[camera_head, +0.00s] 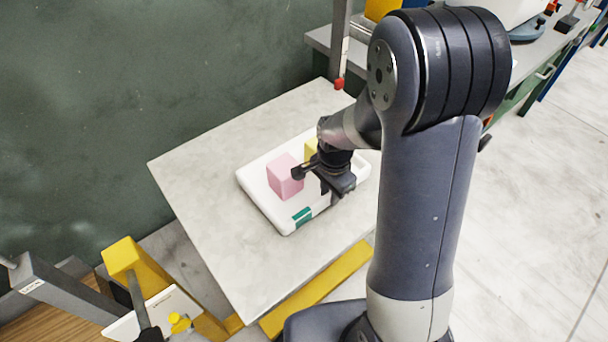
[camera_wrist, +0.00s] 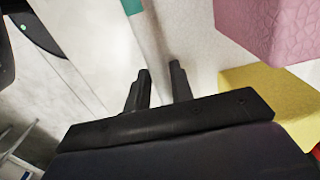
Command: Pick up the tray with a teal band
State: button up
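The tray (camera_head: 272,214) is white and shallow, with a teal band (camera_head: 302,217) on its near wall. It lies flat on a grey table. A pink block (camera_head: 285,178) and a yellow block (camera_head: 310,149) stand in it. My gripper (camera_head: 322,190) is low at the tray's near wall, right of the teal band. In the wrist view my gripper's fingers (camera_wrist: 160,82) are a small gap apart, with the tray's wall (camera_wrist: 150,35) running up between them. I cannot tell whether they press on it. The teal band (camera_wrist: 132,6) shows at the top edge.
The pale tabletop (camera_head: 200,180) is clear left of the tray. A green wall (camera_head: 120,90) stands behind it. A grey post (camera_head: 340,40) rises at the back. A yellow bar (camera_head: 318,290) runs along the near edge. Another white tray with yellow pieces (camera_head: 180,323) is at lower left.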

grip_shut()
jog(key=shift+r, duration=0.1)
